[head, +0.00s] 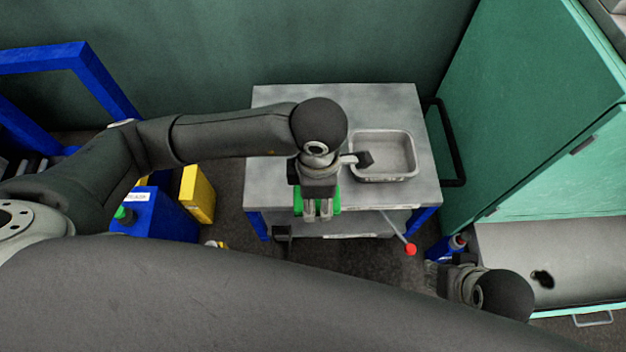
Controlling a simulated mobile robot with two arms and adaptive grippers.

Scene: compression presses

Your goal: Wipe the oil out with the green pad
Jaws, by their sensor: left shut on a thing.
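My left gripper (318,208) is shut on a green pad (333,197) at the front edge of the grey table; the gripper hides the pad's middle. A dark patch (542,279), which looks like oil, lies on the grey press surface (500,245) at the right. The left gripper and pad are well to the left of this patch. My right gripper (436,272) is low at the right, beside the press; its fingers are too dark and small to read.
A shallow metal tray (412,172) stands on the table (285,105), right of my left gripper. A lever with a red knob (411,250) sticks out in front. The green press cabinet (520,95) rises at the right. Blue (160,215) and yellow (197,193) containers stand at the left.

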